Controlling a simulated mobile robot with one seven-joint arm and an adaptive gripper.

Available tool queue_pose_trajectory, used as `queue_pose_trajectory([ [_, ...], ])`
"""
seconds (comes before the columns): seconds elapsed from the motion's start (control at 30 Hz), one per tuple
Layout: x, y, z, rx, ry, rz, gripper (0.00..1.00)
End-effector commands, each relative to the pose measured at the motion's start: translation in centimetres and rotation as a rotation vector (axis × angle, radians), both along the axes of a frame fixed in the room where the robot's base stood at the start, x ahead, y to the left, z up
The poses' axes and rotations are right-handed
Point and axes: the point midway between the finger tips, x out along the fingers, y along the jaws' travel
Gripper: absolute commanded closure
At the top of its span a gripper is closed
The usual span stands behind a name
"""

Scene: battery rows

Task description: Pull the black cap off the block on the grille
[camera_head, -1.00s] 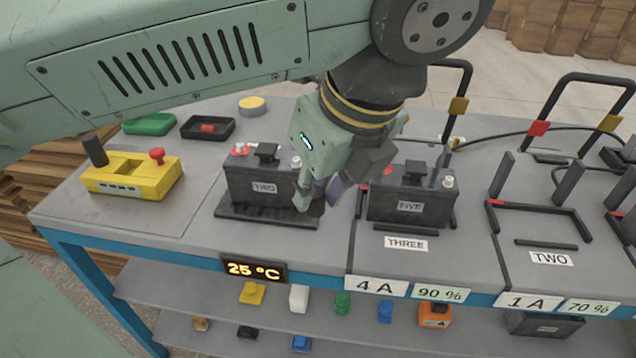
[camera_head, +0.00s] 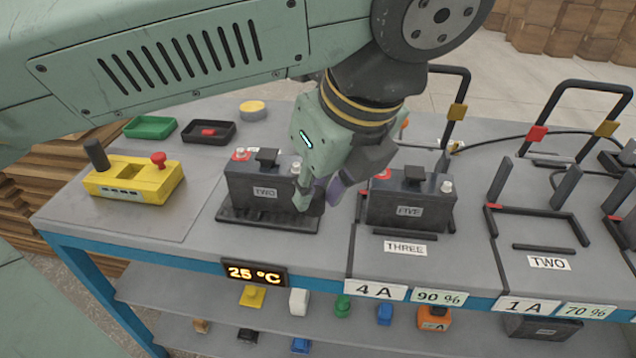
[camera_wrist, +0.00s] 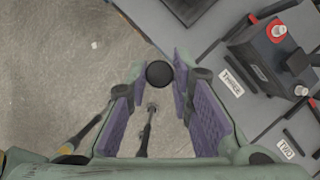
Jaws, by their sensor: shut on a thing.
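My gripper (camera_wrist: 160,75) is shut on a round black cap (camera_wrist: 159,74), which sits between the fingertips in the wrist view. In the head view my gripper (camera_head: 318,198) is at the right end of the black block (camera_head: 250,190) labelled TWO. The block rests upright on the black grille (camera_head: 240,221). A red-ringed silver post shows at its left top and a black part at its top middle. My gripper hides the block's right end.
A black block (camera_head: 385,210) labelled FIVE stands close to the right, behind the label THREE (camera_head: 405,249). A yellow control box (camera_head: 130,181) and green (camera_head: 150,127) and black trays (camera_head: 208,131) are at the left. The grey tabletop (camera_head: 190,205) is bare left of the grille.

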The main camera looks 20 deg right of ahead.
Motion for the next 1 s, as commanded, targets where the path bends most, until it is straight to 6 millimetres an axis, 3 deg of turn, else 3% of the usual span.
queue_pose_trajectory([
  [1.0, 0.0, 0.0, 3.8, -0.001, 0.0, 0.0, 1.0],
])
